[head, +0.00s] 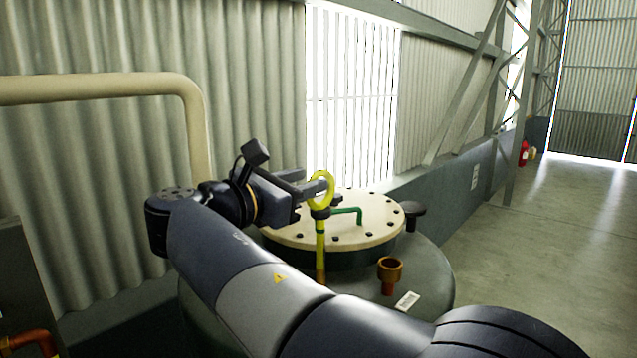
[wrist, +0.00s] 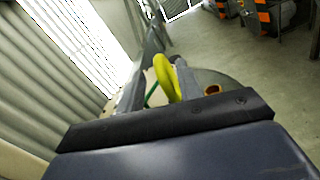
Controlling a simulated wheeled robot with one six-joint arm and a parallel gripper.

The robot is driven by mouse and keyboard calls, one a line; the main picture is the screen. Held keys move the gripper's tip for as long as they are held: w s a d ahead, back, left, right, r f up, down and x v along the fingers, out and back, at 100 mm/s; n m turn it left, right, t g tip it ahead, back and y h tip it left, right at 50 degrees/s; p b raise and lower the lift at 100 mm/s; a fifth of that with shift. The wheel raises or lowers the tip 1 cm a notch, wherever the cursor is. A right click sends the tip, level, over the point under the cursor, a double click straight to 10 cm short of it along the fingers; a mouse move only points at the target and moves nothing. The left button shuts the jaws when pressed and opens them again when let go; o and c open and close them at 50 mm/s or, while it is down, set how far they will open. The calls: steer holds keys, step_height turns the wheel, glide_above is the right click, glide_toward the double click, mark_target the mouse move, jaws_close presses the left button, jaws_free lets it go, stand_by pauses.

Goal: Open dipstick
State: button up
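The dipstick (head: 320,238) is yellow, with a ring handle on top and a dark collar below it. It stands upright in front of the tank's round cream lid (head: 368,212). Its lower end is near the edge of my arm, so I cannot tell how deep it sits. My gripper (head: 311,185) is at the ring's height, its fingers reaching to the ring from the left. In the wrist view, the yellow ring (wrist: 162,78) lies between the two spread fingers, close to the right one, with a gap on the left.
A green handle (head: 347,211) is on the bolted lid. A brown open cup fitting (head: 390,268) and a dark round knob (head: 413,210) stand on the tank to the right. A beige pipe (head: 105,87) runs along the corrugated wall. The floor at right is clear.

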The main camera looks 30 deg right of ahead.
mark_target(323, 176)
steer(key=shift+b+v, duration=0.45)
steer(key=shift+v, duration=2.25)
steer(key=p+x, duration=0.2)
steer(key=x, duration=0.7)
steer(key=shift+w+d+r+p, duration=0.1)
steer(key=shift+d+p, duration=0.2)
steer(key=shift+w+d, duration=0.2)
steer(key=shift+d, duration=0.35)
steer(key=shift+f, duration=0.2)
steer(key=shift+a, duration=0.1)
